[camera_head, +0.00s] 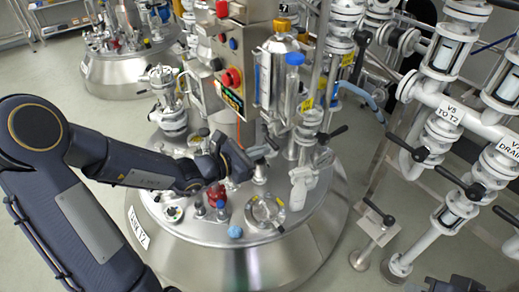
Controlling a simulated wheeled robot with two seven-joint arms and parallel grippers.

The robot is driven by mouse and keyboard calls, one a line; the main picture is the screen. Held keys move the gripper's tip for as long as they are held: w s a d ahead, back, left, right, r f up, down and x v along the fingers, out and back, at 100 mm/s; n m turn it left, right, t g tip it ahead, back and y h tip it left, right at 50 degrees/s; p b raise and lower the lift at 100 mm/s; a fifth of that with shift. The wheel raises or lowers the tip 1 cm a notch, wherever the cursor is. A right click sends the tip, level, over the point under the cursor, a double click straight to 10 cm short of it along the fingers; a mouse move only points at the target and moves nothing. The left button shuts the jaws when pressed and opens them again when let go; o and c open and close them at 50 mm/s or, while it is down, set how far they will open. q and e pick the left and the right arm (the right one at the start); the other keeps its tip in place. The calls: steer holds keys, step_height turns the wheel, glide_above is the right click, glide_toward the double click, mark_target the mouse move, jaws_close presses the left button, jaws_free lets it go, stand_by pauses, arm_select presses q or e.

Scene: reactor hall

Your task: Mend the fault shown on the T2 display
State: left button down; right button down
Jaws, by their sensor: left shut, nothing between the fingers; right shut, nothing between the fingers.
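The steel vessel (300,245) in the middle carries a label (138,227) that appears to read TANK T2. A control box above it has a red button (231,78) and a small dark display (232,99) with orange and green marks, too small to read. My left gripper (268,150) is shut and empty over the vessel's lid, left of a light grey fitting (302,182). A red fitting (216,195) and a blue cap (235,232) are on the lid below it. My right gripper (452,286) shows only partly at the bottom right edge, shut.
White pipes with black-handled valves stand on the right; one label (450,112) reads V5 TO T2, another DRAIN (508,149). A small valve stand (377,228) is right of the vessel. A blue-capped cylinder (293,88) stands behind. Another vessel (125,75) is farther back left.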

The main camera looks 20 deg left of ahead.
arm_select(q)
steer(key=shift+r, duration=0.1)
steer(key=shift+w+d+r, duration=0.15)
steer(key=shift+d+r, duration=0.05)
steer(key=shift+r, duration=0.4)
